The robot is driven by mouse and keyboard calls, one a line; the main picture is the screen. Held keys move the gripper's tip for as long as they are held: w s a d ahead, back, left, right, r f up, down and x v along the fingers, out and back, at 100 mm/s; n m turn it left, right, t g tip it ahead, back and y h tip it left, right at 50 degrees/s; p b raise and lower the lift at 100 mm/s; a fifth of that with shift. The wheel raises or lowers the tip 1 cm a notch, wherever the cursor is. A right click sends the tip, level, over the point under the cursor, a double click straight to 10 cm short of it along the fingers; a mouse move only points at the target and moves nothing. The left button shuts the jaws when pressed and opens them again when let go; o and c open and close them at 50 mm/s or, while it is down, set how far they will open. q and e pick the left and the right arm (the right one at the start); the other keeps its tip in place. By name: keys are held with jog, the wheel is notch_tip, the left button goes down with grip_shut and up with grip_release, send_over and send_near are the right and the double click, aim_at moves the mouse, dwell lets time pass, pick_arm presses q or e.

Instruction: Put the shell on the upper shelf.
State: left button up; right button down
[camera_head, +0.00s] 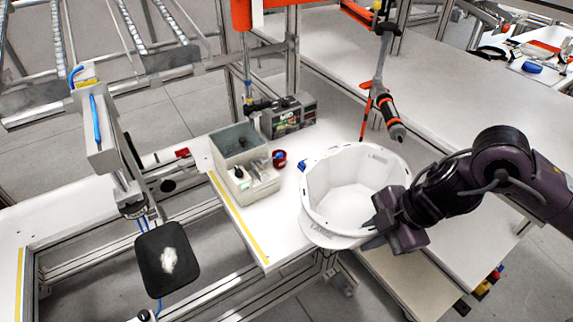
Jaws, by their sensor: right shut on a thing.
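A white, bowl-like helmet shell (318,201), open side up, is at the front edge of the white worktable (276,243). My right gripper (378,228) comes in from the right and is shut on the shell's right front rim. The fingers are partly hidden against the shell. I cannot tell whether the shell's underside touches the table or is slightly above it. My left gripper is not in view. Metal roller rails (98,40) stand at the upper left; I cannot tell which surface is the upper shelf.
A black pad (167,258) on a post stands at front left.

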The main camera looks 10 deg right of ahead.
aim_at(309, 190)
jog(key=d+m+t, duration=0.1)
jog(key=d+m, duration=0.2)
jog(key=shift+s+f+h, duration=0.1)
jog(key=shift+h, duration=0.3)
jog(key=shift+d+m+t, duration=0.25)
jog(key=shift+m+t, duration=0.05)
jog(key=shift+m, duration=0.3)
jog(key=shift+w+a+r, duration=0.2)
jog(key=shift+w+r, duration=0.1)
jog(key=shift+w, duration=0.15)
jog(key=shift+w+a+p, duration=0.55)
jog(key=shift+w+p, duration=0.1)
jog(key=shift+w, duration=0.1)
jog(key=w+a+p, duration=0.1)
jog(key=w+a, duration=0.1)
jog(key=w+a+p, duration=0.2)
jog(key=shift+w+a+r, duration=0.1)
jog(key=shift+w, duration=0.25)
jog(key=w+a+p, duration=0.1)
jog(key=w+a, duration=0.3)
jog(key=w+a+p, duration=0.1)
jog(key=w+a, duration=0.1)
jog(key=w, duration=0.1)
jog(key=shift+f+p, duration=0.25)
jog(key=shift+p, duration=0.05)
jog(key=shift+s+d+f, duration=0.1)
jog(key=shift+d+f, duration=0.05)
jog(key=shift+f, duration=1.8)
